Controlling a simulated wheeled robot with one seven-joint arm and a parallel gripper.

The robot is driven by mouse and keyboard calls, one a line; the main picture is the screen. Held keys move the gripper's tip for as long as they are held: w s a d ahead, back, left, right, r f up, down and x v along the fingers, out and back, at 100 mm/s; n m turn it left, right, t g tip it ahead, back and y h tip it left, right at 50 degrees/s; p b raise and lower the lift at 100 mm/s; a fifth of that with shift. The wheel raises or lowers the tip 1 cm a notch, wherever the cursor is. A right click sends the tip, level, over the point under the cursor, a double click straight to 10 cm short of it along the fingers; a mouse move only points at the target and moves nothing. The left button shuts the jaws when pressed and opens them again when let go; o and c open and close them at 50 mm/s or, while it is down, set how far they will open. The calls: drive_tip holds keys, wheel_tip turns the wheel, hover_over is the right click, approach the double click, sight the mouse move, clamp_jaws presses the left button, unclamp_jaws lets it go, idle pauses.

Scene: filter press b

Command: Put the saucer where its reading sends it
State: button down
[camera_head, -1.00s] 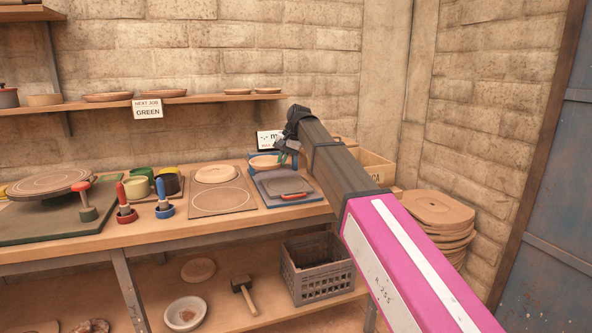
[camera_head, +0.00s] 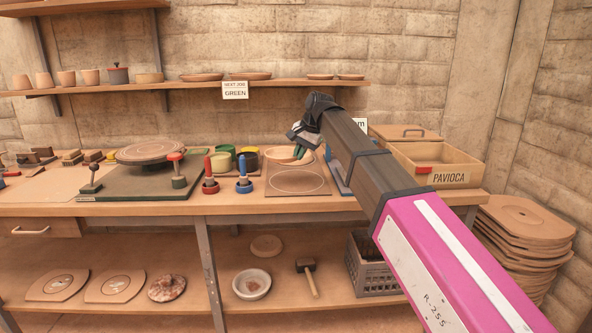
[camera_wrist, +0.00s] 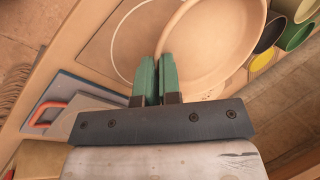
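A pale round clay saucer (camera_head: 284,156) is at the back part of the board with a drawn circle (camera_head: 298,184). In the wrist view the saucer (camera_wrist: 215,40) is large and close, and overlaps the circle. My gripper (camera_head: 300,151) is at its right edge in the head view. In the wrist view my gripper's green fingers (camera_wrist: 157,75) are close together, with the saucer's rim between them. I cannot tell whether the saucer touches the board. The reading display is mostly hidden behind my arm.
A card (camera_head: 235,90) on the shelf reads NEXT JOB GREEN. Cups, red and blue handled stamps (camera_head: 244,178) and a turntable (camera_head: 151,152) stand left. A PAVIOCA crate (camera_head: 440,178) is right. A grey slab with a red handle (camera_wrist: 45,115) shows in the wrist view.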

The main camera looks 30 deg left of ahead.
sight(289, 159)
drive_tip(key=s, duration=0.1)
drive_tip(key=s+a, duration=0.1)
drive_tip(key=s, duration=0.1)
drive_tip(key=shift+s+a+f, duration=0.15)
drive_tip(key=shift+a+f, duration=0.1)
drive_tip(key=shift+a, duration=0.05)
drive_tip(key=w+f, duration=0.2)
drive_tip(key=w, duration=0.1)
drive_tip(key=w+d+f, duration=0.1)
drive_tip(key=w+f, duration=0.1)
drive_tip(key=w, duration=0.2)
drive_tip(key=w+d+f, duration=0.1)
drive_tip(key=w+f, duration=0.1)
drive_tip(key=w, duration=0.2)
drive_tip(key=shift+d+f, duration=0.1)
drive_tip(key=shift+f, duration=2.35)
drive_tip(key=shift+f, duration=0.1)
drive_tip(key=c, duration=1.6)
unclamp_jaws()
drive_tip(key=v, duration=1.2)
